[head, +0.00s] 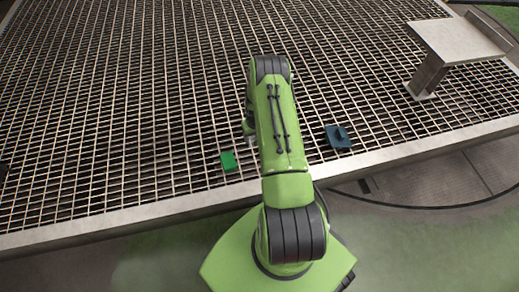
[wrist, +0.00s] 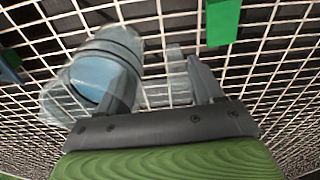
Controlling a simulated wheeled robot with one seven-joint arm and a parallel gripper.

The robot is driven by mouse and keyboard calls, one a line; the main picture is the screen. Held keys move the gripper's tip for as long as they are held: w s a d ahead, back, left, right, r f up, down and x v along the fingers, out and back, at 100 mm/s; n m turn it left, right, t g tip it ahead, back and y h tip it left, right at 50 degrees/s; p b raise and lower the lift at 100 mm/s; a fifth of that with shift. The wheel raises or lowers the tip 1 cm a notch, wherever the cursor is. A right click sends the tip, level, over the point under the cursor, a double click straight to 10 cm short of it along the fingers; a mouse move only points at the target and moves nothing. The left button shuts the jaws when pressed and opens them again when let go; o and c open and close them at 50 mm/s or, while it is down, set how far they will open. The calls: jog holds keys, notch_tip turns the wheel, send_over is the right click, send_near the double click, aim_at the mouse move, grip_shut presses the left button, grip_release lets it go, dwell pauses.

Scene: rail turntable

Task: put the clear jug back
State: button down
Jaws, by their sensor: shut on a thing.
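The clear jug (wrist: 103,68) shows in the wrist view as a see-through, bluish round body with a dark band. It lies at the left finger of my gripper (wrist: 160,78), partly behind that finger. A clear part of it reaches between the two fingers, and my gripper is shut on it. The grating shows through the jug, so its exact outline and its height above the grating are hard to tell. In the head view my green arm hides the jug and most of the gripper.
A metal grating (head: 120,100) fills the floor ahead, with a pale edge. A green block (head: 228,160) lies left of my arm; it also shows in the wrist view (wrist: 222,20). A dark blue piece (head: 338,136) lies to the right. A grey raised bench (head: 455,40) stands far right.

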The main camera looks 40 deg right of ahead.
notch_tip(320, 180, down, 8)
jog(key=shift+r+b, duration=0.2)
jog(key=shift+b, duration=0.95)
jog(key=shift+f, duration=0.15)
jog(key=shift+c, duration=0.8)
grip_release()
